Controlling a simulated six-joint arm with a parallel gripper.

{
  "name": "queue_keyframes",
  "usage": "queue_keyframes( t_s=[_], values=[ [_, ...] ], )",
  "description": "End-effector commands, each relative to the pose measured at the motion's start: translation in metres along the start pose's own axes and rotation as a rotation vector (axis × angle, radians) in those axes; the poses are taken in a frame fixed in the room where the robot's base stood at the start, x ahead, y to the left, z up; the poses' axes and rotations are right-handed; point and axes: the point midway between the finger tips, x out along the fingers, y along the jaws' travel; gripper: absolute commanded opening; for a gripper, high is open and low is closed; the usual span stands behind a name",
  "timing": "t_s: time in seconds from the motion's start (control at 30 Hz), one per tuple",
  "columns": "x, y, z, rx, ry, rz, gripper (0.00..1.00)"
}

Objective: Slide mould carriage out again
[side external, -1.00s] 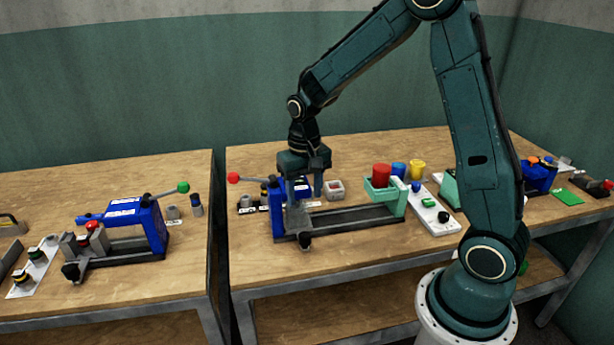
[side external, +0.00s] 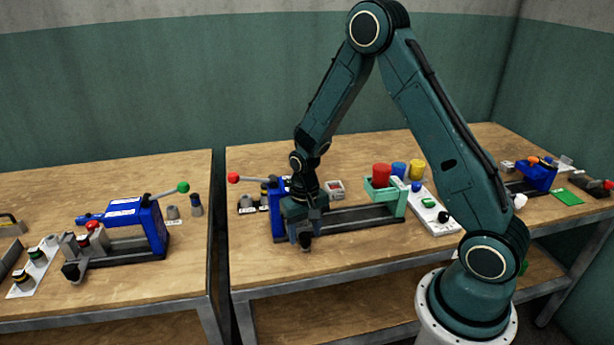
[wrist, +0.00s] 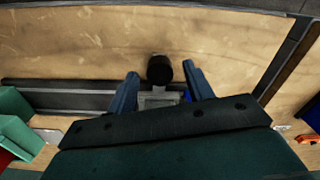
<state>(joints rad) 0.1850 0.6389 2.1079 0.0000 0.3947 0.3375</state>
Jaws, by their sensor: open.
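The blue press (side external: 277,212) stands at the left end of a dark rail on the middle bench. The grey mould carriage (wrist: 158,98) sits at that end of the rail, with a black knob (wrist: 160,69) on its front. In the side view the knob (side external: 305,243) shows just below my gripper, which hides most of the carriage. My gripper (wrist: 161,78) is open, with one finger on each side of the carriage and knob. Gaps show between the fingers and the carriage in the wrist view. The rail (side external: 355,217) runs bare to the right.
A green stand (side external: 383,195) with a red cylinder (side external: 381,174) is at the rail's right end. Blue and yellow cylinders stand behind it. The press's red-balled lever (side external: 234,178) sticks out left. A white panel (side external: 432,212) lies right. The bench front is clear.

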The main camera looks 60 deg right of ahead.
Motion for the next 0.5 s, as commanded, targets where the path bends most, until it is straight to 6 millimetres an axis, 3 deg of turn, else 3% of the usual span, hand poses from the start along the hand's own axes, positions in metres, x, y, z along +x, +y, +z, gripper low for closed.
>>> queue_keyframes(
  t_s=[0.5],
  values=[
    [0.0102, 0.0001, 0.0002, 0.000, 0.000, 0.000, 0.50]
  ],
)
